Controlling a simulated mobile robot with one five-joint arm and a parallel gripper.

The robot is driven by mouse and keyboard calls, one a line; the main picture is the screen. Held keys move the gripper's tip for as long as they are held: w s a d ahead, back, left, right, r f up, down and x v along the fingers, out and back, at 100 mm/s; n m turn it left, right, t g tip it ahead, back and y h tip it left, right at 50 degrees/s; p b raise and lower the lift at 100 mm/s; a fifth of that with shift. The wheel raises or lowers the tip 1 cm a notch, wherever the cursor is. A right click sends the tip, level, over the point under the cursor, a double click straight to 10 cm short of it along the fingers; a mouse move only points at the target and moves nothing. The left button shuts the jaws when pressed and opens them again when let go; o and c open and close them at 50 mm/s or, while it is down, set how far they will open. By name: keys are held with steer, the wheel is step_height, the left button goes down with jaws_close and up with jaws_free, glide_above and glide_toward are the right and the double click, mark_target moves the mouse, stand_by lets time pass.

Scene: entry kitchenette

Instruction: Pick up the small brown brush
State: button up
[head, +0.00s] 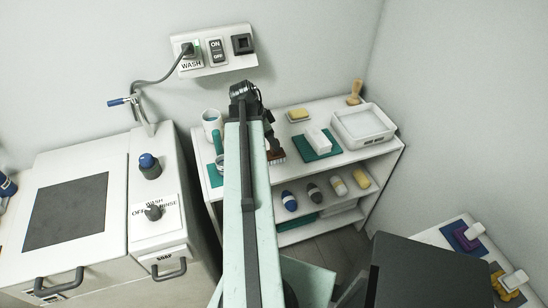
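A small brown brush (277,157) shows on the white shelf top, just right of my arm, with its left part hidden by the arm. My gripper (270,143) hangs down at the far end of the arm, dark and mostly hidden behind it. Its lower end is right above or at the brush. I cannot tell whether it touches the brush, or whether its fingers are open or shut. A tan wooden object (355,93), perhaps another brush, stands upright at the shelf's back right corner.
The shelf top (330,168) also holds a white cup (212,124), a green-handled item (218,142), a white block on a green cloth (317,141), a yellow sponge (298,115) and a white tray (364,126). Several bottles lie below. A white washer unit (158,205) stands left.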

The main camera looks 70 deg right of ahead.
mark_target(272, 155)
steer(key=shift+f, duration=0.1)
steer(key=b+x, duration=0.4)
steer(key=x, duration=0.1)
steer(key=shift+s+f+b, duration=0.15)
steer(key=shift+b, duration=0.2)
steer(key=shift+r, duration=0.2)
jaws_close()
